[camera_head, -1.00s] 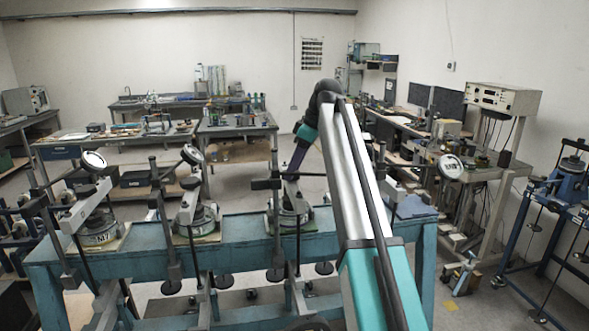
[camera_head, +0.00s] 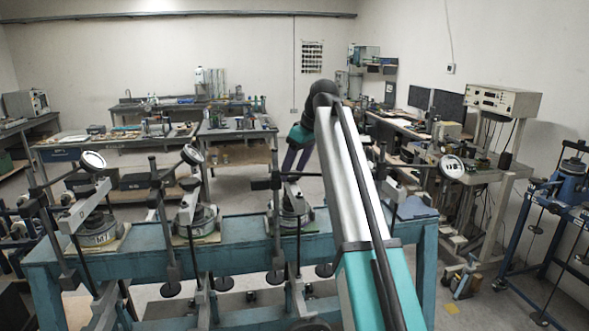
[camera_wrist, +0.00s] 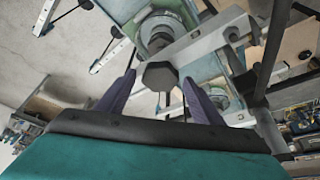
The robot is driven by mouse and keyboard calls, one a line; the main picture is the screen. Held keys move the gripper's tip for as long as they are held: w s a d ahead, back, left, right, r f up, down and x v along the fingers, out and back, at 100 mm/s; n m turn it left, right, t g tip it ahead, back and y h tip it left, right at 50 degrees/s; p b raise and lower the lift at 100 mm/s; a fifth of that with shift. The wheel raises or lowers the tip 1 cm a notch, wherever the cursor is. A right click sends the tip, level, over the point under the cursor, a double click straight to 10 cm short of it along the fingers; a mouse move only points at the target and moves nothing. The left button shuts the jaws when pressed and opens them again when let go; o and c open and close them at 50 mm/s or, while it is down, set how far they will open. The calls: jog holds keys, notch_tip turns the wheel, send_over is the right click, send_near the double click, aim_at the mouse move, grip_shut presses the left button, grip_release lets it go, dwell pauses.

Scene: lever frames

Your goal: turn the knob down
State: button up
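A dark grey, many-sided knob (camera_wrist: 160,76) shows in the wrist view, in line with the gap between my fingertips. It sits in front of a grey bar and a round metal device. My gripper (camera_wrist: 159,79) is open, with one purple finger on each side of the knob and clear space on both sides. How far the knob lies beyond the tips I cannot tell. In the head view my gripper (camera_head: 296,164) points down above a round device (camera_head: 291,207) on the blue bench; the knob cannot be made out there.
The blue bench (camera_head: 345,237) carries several similar devices with upright posts, bars and dial gauges (camera_head: 93,160). A dark post and bar (camera_head: 272,184) stand close to the left of my gripper. Another dial gauge (camera_head: 452,166) is to the right.

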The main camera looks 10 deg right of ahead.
jog(key=shift+r, duration=0.1)
dwell(0.3)
jog(key=b+v, duration=0.4)
jog(key=v, duration=0.9)
jog(key=shift+r, duration=0.35)
jog(key=shift+d, duration=0.1)
